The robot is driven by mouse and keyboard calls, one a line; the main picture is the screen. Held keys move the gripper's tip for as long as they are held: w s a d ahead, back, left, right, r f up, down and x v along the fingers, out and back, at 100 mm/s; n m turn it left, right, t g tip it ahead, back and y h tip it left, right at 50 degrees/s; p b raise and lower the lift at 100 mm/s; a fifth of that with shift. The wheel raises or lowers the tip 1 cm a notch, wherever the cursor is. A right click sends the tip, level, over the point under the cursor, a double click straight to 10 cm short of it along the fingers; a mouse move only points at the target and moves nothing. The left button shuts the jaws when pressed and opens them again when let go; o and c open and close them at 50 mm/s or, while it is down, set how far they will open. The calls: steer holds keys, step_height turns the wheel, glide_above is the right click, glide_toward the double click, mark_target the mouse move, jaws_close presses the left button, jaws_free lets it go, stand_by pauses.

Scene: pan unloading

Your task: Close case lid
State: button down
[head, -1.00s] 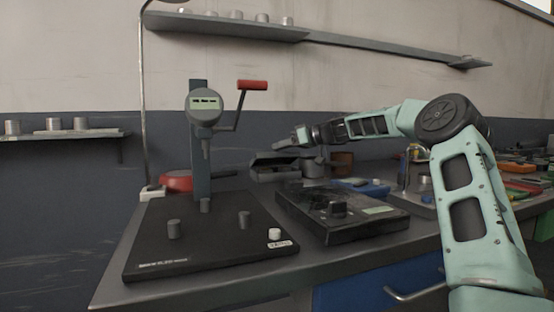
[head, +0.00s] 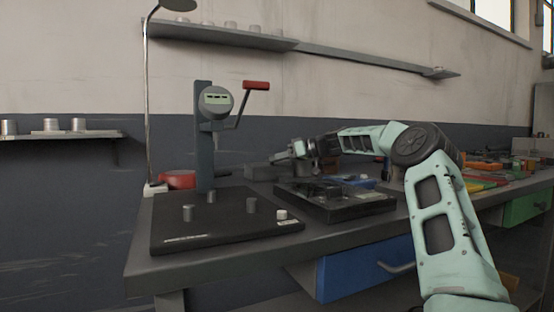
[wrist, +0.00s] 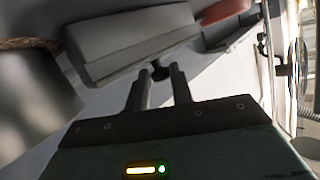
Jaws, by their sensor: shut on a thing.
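A small grey case (head: 262,173) stands at the back of the bench, behind the black flat device. Its lid looks down on the body in the head view; no clear gap shows at this size. In the wrist view the grey case (wrist: 130,42) lies just beyond the fingertips, with a small dark knob at its near edge. My gripper (wrist: 160,78) has its two fingers shut on this knob. In the head view my gripper (head: 278,157) is at the top of the case, and the arm comes in from the right. The fingertips are too small to make out there.
A press with a red handle (head: 257,85) stands left of the case. A black plate (head: 225,235) with several metal pegs lies in front of it. The black flat device (head: 345,205) is close in front of the case. A red round object (head: 180,180) sits behind the press.

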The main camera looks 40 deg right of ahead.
steer(key=shift+s+f, duration=0.1)
steer(key=shift+f, duration=0.6)
steer(key=c, duration=1.2)
jaws_free()
steer(key=shift+s, duration=0.1)
steer(key=shift+c, duration=0.2)
steer(key=shift+r, duration=0.1)
step_height(320, 180, up, 11)
steer(key=p, duration=0.3)
steer(key=shift+a+p, duration=0.2)
steer(key=shift+p, duration=0.15)
